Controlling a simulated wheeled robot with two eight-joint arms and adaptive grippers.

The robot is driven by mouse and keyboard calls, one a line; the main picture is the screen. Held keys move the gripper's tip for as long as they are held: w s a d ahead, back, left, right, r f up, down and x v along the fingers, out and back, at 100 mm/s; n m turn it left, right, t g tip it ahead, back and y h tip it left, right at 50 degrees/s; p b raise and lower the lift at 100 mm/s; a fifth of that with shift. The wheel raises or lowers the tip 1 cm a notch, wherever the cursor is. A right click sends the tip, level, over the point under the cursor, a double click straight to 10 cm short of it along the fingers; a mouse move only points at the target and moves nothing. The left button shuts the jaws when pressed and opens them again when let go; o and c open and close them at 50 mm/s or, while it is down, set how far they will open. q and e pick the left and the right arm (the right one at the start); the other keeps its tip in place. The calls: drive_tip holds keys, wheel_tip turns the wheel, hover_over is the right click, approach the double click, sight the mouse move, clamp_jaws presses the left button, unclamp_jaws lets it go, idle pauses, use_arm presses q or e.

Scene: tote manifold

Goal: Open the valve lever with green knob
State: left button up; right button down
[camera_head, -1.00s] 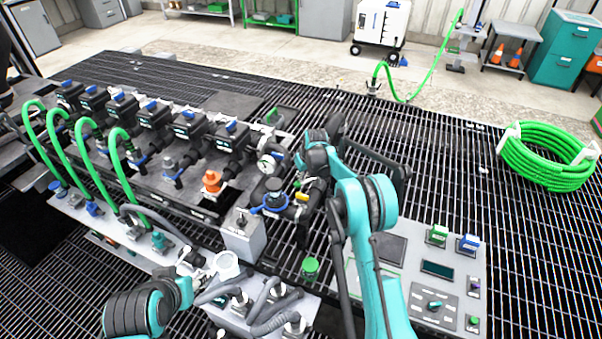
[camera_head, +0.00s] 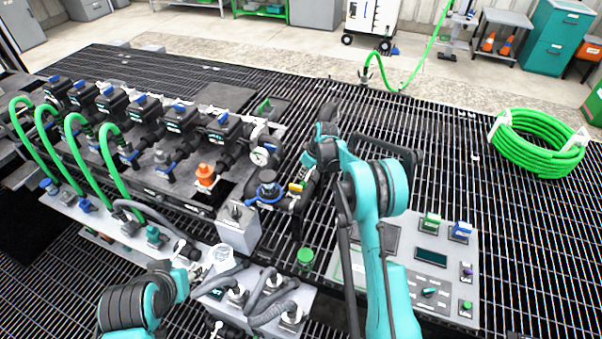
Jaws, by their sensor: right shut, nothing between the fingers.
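A small green-tipped part (camera_head: 264,107) sticks up behind the pipe manifold, left of my right gripper; it may be the lever's green knob, but the lever itself is too small to make out. My left gripper (camera_head: 188,249) is low at the left, close to the white front panel. Its fingers are too unclear to tell open from shut.
A pressure gauge (camera_head: 262,156), a blue handwheel (camera_head: 267,190) and an orange fitting (camera_head: 205,175) crowd the manifold. A green cap (camera_head: 305,257) stands in front of it. A control panel (camera_head: 432,256) lies at right. Open grating extends toward the green hose coil (camera_head: 540,142).

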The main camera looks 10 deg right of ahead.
idle(0.6)
drive_tip(key=v, duration=1.2)
drive_tip(key=shift+s, duration=0.1)
drive_tip(key=s+a+r+m+t+h, duration=0.1)
drive_tip(key=s+r+m, duration=0.1)
drive_tip(key=s+r, duration=0.55)
drive_tip(key=s+a+r+m+t, duration=0.15)
drive_tip(key=s+r, duration=0.35)
drive_tip(key=s, duration=0.6)
drive_tip(key=s+f+m+t, duration=0.1)
drive_tip(key=s+f+m, duration=0.1)
drive_tip(key=s, duration=0.7)
drive_tip(key=s+f+m+h, duration=0.1)
drive_tip(key=s+f+m, duration=0.1)
drive_tip(key=s, duration=0.8)
drive_tip(key=shift+a+f+m+t+h, duration=0.3)
drive_tip(key=shift+a+f+m+t, duration=0.05)
drive_tip(key=shift+a+m, duration=0.1)
